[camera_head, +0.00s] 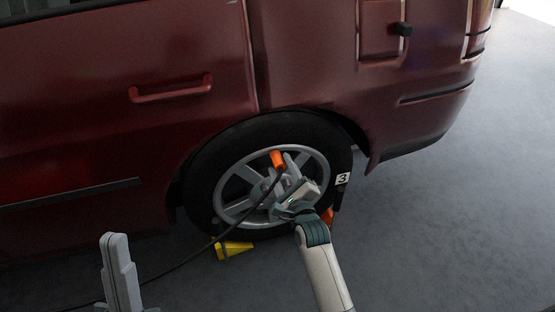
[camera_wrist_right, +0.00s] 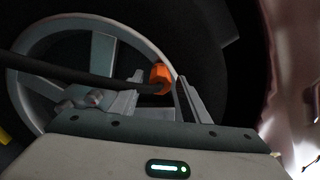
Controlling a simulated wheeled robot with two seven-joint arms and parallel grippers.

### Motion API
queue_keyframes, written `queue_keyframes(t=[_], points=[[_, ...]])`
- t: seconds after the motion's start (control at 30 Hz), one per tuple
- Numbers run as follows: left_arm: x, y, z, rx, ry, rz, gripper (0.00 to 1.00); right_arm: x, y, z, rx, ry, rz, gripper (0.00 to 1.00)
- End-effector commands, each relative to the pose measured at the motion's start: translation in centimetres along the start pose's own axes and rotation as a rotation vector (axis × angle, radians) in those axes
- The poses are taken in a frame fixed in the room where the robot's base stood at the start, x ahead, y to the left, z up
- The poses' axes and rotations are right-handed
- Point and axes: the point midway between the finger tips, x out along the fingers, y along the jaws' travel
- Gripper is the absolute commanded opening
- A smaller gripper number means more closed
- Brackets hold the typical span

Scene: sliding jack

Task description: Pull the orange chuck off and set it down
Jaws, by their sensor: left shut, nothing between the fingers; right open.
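The orange chuck (camera_head: 278,158) is at the car wheel (camera_head: 232,187), on the end of a black hose (camera_head: 195,254). My right gripper (camera_head: 293,163) is at the wheel, open, with its fingers pointing at the chuck. In the right wrist view the chuck (camera_wrist_right: 160,77) shows between the two finger tips (camera_wrist_right: 160,80), and the hose (camera_wrist_right: 60,72) runs in from the left to it. Whether a finger touches the chuck I cannot tell. The valve behind it is hidden. My left gripper (camera_head: 121,272) is shut and empty at the lower left, away from the wheel.
A dark red car (camera_head: 230,75) stands above the wheel. A yellow wedge (camera_head: 233,250) lies on the floor in front of the tyre, and an orange piece (camera_head: 328,216) is at its right. A label with a 3 (camera_head: 342,179) is beside the tyre. The grey floor (camera_head: 450,220) at right is clear.

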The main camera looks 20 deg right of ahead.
Motion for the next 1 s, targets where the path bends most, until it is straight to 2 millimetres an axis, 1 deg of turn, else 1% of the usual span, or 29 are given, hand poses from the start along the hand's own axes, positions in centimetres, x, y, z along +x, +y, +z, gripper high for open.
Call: queue_keyframes(t=[0.33,0.7,0.87,0.9,1.0], points=[[0.6,0.01,-0.32,0.0,-0.001,0.0,0.0,-0.02,-0.06,0.05,0.001,0.0,0.0,0.42],[0.63,0.0,-0.35,0.0,-0.001,0.0,0.0,-0.02,0.02,-0.03,0.0,0.001,0.0,0.42],[0.61,0.0,-0.36,0.0,-0.002,-0.001,0.0,-0.02,0.02,-0.02,0.0,0.0,0.0,0.04],[0.6,0.0,-0.36,0.0,-0.002,-0.001,0.0,-0.02,0.02,-0.02,0.0,0.0,0.0,0.0],[0.64,-0.07,-0.48,0.002,-0.001,-0.006,0.0,-0.02,-0.01,0.02,0.0,0.0,-0.001,0.0]])
